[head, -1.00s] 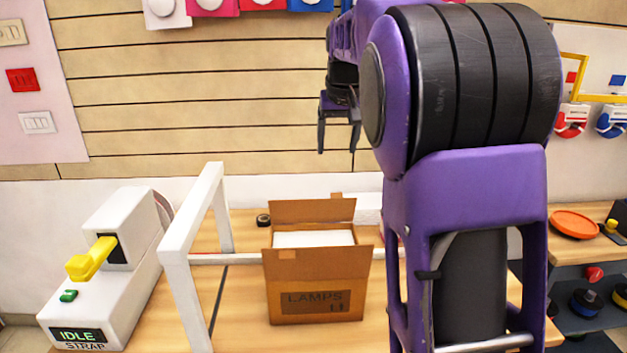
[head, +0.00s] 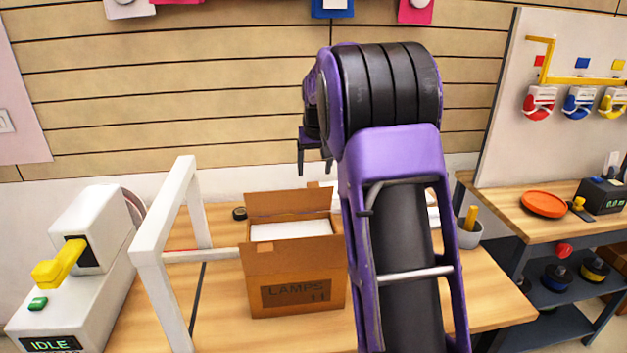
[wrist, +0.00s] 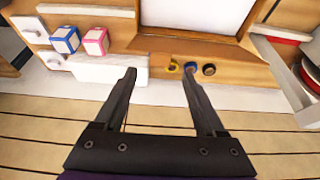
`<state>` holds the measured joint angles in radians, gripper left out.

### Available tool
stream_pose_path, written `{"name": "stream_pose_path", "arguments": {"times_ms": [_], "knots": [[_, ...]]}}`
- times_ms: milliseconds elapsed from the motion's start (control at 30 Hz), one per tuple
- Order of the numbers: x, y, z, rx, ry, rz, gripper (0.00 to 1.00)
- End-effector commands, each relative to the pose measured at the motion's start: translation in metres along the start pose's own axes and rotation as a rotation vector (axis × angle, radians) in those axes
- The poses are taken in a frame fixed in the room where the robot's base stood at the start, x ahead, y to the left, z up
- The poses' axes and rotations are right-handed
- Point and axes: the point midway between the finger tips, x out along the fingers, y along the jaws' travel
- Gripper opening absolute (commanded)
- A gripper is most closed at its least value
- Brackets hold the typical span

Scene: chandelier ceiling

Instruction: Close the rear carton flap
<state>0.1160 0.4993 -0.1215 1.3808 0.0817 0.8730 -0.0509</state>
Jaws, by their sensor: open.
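The open brown carton (head: 296,282), marked LAMPS, stands on the wooden bench in the head view. Its rear flap (head: 287,204) stands up along the back edge, leaning slightly backward. White contents (head: 290,231) fill the opening. My gripper (head: 314,166) is above and behind the carton, apart from the flap, with its fingers pointing down. In the wrist view my gripper (wrist: 160,73) is open and empty. The white surface and brown edge at the top there seem to belong to the carton, but I cannot clearly tell flap from wall.
A white frame (head: 184,220) stands left of the carton, beside a strapping machine (head: 75,265) with a yellow lever. A grey cup (head: 469,234) stands right of my arm. The slatted wall (head: 150,120) rises behind.

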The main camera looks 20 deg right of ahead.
Motion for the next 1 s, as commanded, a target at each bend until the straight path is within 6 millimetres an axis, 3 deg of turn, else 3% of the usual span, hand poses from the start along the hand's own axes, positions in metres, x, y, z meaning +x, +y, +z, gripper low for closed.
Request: {"name": "stream_pose_path", "arguments": {"times_ms": [100, 300, 667, 1000], "knots": [[0.024, 0.0, 0.001, 0.0, -0.003, 0.001, 0.72], [0.044, 0.0, 0.0, 0.0, -0.001, 0.001, 0.72], [0.049, 0.0, 0.0, -0.001, 0.0, 0.0, 0.72], [0.049, 0.0, 0.0, -0.001, 0.0, 0.0, 0.13]]}}
